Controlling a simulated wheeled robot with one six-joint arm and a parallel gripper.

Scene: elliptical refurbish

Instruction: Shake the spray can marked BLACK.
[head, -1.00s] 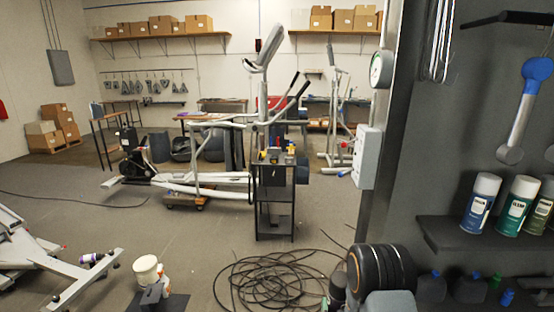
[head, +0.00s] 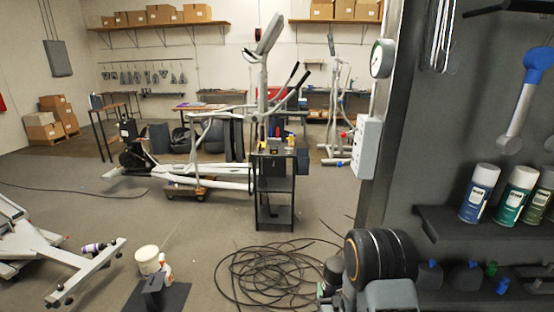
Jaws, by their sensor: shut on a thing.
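Three spray cans with white caps stand on a dark shelf at the right of the head view: a blue one (head: 478,195), a green one (head: 515,197) and an olive one (head: 538,205), partly cut off by the picture edge. Their labels are too small to read, so I cannot tell whether one is marked BLACK. A purple and white can-like thing (head: 93,248) lies at the left, by a white machine frame.
The dark shelf (head: 460,232) juts from a grey panel at the right. A coil of black cable (head: 270,270) lies on the floor. A black cart (head: 274,190) and an elliptical machine (head: 215,175) stand in the middle. A white tub (head: 146,259) stands near the front left.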

